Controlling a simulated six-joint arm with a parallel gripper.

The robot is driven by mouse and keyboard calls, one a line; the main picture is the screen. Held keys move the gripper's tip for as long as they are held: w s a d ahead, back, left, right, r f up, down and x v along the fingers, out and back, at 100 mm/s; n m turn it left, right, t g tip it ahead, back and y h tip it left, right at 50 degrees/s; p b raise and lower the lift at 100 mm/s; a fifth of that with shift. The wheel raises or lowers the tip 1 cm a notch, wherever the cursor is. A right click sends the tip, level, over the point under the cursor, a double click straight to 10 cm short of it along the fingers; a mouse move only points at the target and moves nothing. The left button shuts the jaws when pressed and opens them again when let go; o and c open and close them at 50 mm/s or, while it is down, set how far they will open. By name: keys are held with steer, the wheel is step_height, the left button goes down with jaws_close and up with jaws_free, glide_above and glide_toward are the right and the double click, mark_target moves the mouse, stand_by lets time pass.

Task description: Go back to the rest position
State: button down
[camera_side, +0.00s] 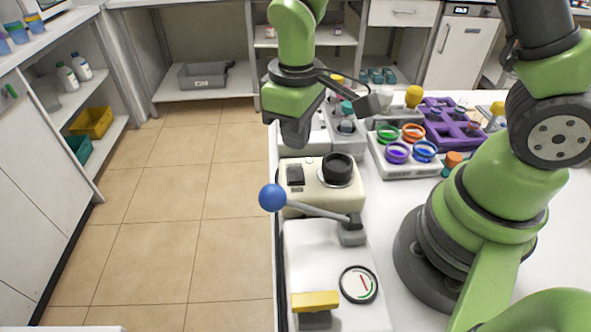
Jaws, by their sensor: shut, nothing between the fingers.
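My gripper (294,132) hangs at the upper middle of the side view, pointing down. It is in the air above the left edge of the white table, behind a cream device. Its fingers are together with nothing visible between them. The green arm links run up out of the frame, and my arm's base stands on the table at the right.
Below my gripper is the cream device (318,184) with a black knob. In front are a blue-ball lever (272,197) and a dial gauge (358,284). A white tray of coloured rings (405,168) and a purple rack (447,118) stand right. The tiled floor is clear.

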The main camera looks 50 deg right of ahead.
steer(key=s+d+r+m+t+y, duration=0.1)
steer(key=s+r+m+t, duration=0.2)
steer(key=s+r, duration=0.3)
steer(key=s+d+r+m+t+y, duration=0.1)
steer(key=s+r+m+t, duration=0.3)
steer(key=r, duration=0.7)
steer(key=shift+s+d+r, duration=0.3)
steer(key=shift+s+d, duration=0.4)
steer(key=shift+s, duration=0.5)
